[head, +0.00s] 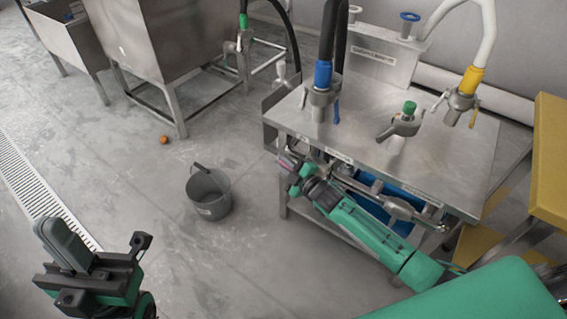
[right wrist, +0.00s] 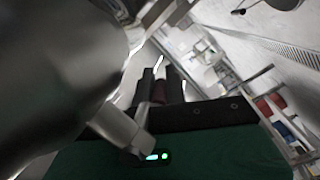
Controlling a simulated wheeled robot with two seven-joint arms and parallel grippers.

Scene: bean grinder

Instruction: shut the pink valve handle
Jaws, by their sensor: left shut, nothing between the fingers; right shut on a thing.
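The pink valve handle (head: 286,161) shows as a small dull pink patch at the front left edge of the steel table, mostly covered by my right gripper (head: 296,166). My right gripper is shut on it. In the right wrist view, a dark reddish piece (right wrist: 159,92) sits between the two black fingers (right wrist: 160,78). The handle's exact angle is hard to tell. My left gripper (head: 97,262) is at the lower left over the floor, shut and empty, far from the handle.
The steel table (head: 440,160) carries a blue-collared hose (head: 323,75), a yellow-collared hose (head: 472,80) and a green-knobbed valve (head: 405,120). A grey bucket (head: 209,194) stands on the floor left of the table. A yellow platform (head: 548,150) is at the right.

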